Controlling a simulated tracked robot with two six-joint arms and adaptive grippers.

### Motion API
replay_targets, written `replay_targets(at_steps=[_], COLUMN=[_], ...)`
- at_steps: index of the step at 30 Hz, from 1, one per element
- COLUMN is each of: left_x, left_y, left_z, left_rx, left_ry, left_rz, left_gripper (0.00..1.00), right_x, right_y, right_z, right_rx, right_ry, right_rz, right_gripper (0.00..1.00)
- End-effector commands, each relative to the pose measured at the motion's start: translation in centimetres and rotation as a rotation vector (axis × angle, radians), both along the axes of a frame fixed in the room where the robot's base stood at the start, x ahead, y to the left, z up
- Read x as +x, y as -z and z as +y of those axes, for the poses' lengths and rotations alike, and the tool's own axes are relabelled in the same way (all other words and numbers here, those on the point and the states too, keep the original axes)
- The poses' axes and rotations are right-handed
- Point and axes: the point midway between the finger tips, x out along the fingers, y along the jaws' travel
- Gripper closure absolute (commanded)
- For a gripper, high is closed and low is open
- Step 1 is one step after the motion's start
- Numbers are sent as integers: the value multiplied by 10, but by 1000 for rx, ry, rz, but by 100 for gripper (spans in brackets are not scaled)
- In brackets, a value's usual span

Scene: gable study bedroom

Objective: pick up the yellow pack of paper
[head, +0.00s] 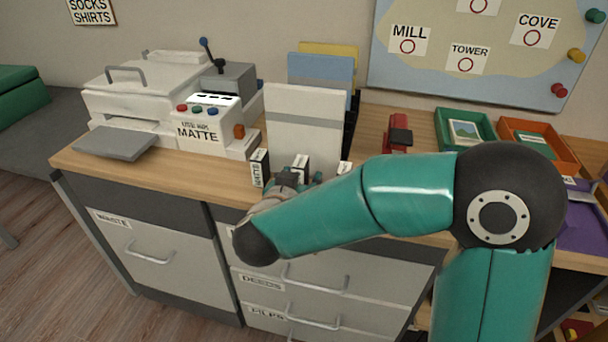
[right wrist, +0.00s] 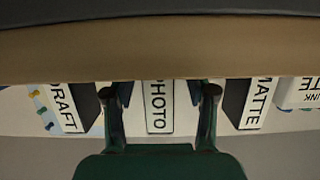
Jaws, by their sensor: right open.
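The yellow pack of paper (head: 345,50) stands upright at the back of a row of packs on the wooden counter. Only its top and right edge show; a blue pack (head: 320,68) and a white pack with a grey stripe (head: 303,110) hide the rest. My right gripper (head: 292,180) is low in front of the white pack, among small upright label blocks, partly hidden by its own arm. In the right wrist view its open fingers (right wrist: 160,95) are either side of the PHOTO label (right wrist: 158,107); contact cannot be told. My left gripper is out of view.
A DRAFT label (right wrist: 62,107) and a MATTE label (right wrist: 258,103) flank the fingers. A printer (head: 150,95) stands left. A red stapler-like object (head: 396,136), a green tray (head: 443,135) and an orange tray (head: 565,155) are right. Drawers (head: 155,255) lie below the counter edge.

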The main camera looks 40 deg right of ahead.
Motion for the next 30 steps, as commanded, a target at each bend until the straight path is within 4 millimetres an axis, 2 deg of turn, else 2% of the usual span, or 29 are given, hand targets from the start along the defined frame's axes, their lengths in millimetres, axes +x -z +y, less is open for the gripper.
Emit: replay_targets(at_steps=[1, 10, 23, 30], left_x=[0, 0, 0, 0], left_y=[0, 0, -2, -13], left_z=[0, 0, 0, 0], left_rx=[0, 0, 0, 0], left_ry=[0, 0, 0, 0], left_rz=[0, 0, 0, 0], left_gripper=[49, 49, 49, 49], right_x=[0, 0, -1, 0], right_y=[0, 0, -4, -26], right_z=[0, 0, 0, 0], right_rx=[0, 0, 0, 1], right_ry=[0, 0, 1, 1], right_rz=[0, 0, -1, -4], right_gripper=[48, 98, 100, 100])
